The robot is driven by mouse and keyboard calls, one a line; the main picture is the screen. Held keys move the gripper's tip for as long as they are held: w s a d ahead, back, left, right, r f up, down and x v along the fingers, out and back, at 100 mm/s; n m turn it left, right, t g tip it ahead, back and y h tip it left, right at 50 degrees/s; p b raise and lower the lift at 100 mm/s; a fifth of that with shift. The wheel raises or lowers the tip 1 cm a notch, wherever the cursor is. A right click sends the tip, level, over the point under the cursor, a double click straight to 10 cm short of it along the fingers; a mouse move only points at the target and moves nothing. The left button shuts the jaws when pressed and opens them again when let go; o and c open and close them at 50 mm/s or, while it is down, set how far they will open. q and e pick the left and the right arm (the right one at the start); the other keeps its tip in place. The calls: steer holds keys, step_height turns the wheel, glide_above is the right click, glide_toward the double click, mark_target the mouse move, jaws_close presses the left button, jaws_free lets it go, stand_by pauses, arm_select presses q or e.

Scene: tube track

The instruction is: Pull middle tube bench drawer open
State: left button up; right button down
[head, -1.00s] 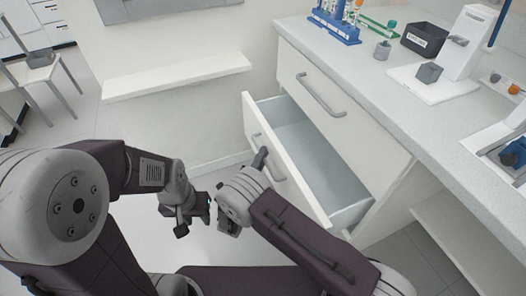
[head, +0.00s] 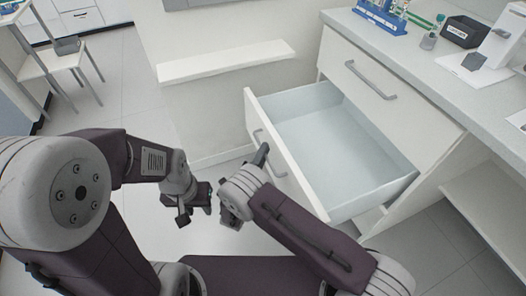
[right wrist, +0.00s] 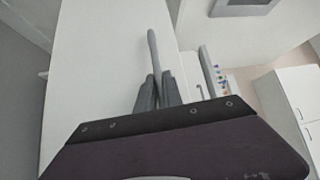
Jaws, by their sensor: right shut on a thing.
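The middle drawer (head: 283,150) of the bench stands far out, its empty pale interior in view. Its grey bar handle (head: 258,135) is on the drawer front, partly hidden behind my right gripper (head: 262,156). In the right wrist view the two fingers of my right gripper (right wrist: 156,92) are closed on the handle (right wrist: 153,48). My left gripper (head: 195,212) hangs low to the left of the drawer, apart from it. It is too small and dark to tell whether its jaws are open.
A closed upper drawer with a grey handle (head: 370,80) is above the open one. The bench top (head: 440,75) carries a blue tube rack (head: 380,17) and a black box (head: 468,31). A white wall shelf (head: 225,60) is at the left. The floor there is clear.

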steer(key=c, duration=1.8)
jaws_free()
steer(key=shift+o, duration=0.2)
steer(key=p+v, duration=0.2)
steer(key=v, duration=0.7)
steer(key=shift+s, duration=0.1)
